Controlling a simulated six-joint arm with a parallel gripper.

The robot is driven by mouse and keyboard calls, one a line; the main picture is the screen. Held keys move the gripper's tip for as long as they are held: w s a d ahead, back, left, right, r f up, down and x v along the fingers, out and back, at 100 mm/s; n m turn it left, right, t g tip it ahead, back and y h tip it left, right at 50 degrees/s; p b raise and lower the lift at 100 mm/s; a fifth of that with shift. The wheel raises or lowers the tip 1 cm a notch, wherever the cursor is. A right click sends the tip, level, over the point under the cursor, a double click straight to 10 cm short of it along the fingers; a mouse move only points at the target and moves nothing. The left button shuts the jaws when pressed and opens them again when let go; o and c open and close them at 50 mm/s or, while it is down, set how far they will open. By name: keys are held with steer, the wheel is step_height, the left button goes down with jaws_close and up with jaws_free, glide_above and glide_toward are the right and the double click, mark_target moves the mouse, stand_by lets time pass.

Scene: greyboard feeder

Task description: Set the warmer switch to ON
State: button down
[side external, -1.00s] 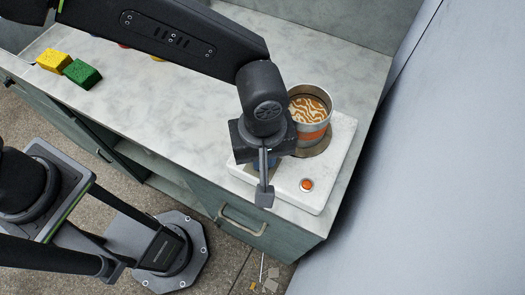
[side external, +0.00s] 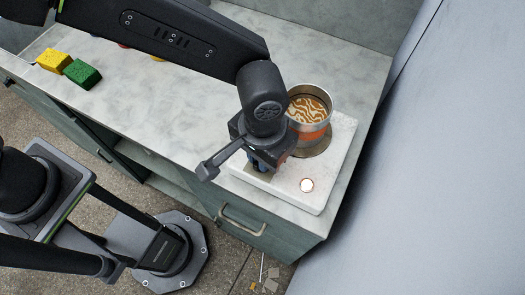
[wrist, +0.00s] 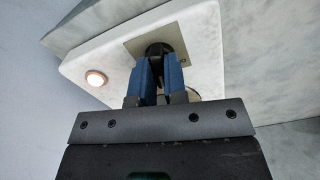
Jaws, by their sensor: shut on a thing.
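The white warmer (side external: 325,190) sits at the right end of the counter and also shows in the wrist view (wrist: 115,55). Its dark round switch knob (wrist: 157,47) stands on a beige plate (wrist: 186,50). My gripper (wrist: 158,62) has its blue fingers closed on the knob. In the side view my gripper (side external: 264,163) is over the warmer's left part, and the knob is hidden there. The round indicator lamp (side external: 307,185) is pale and bright with an orange rim; it also glows in the wrist view (wrist: 96,78). The ON marking is not readable.
A metal pot (side external: 310,118) with an orange band and a swirled brown-white content stands on the warmer, close beside my wrist. A yellow sponge (side external: 53,60) and a green sponge (side external: 83,74) lie far left. A grey wall (side external: 430,170) borders the right.

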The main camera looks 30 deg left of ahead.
steer(key=m, duration=0.6)
steer(key=shift+m, duration=0.3)
stand_by(0.4)
steer(key=c, duration=1.2)
jaws_free()
steer(key=shift+o, duration=0.2)
step_height(320, 180, up, 14)
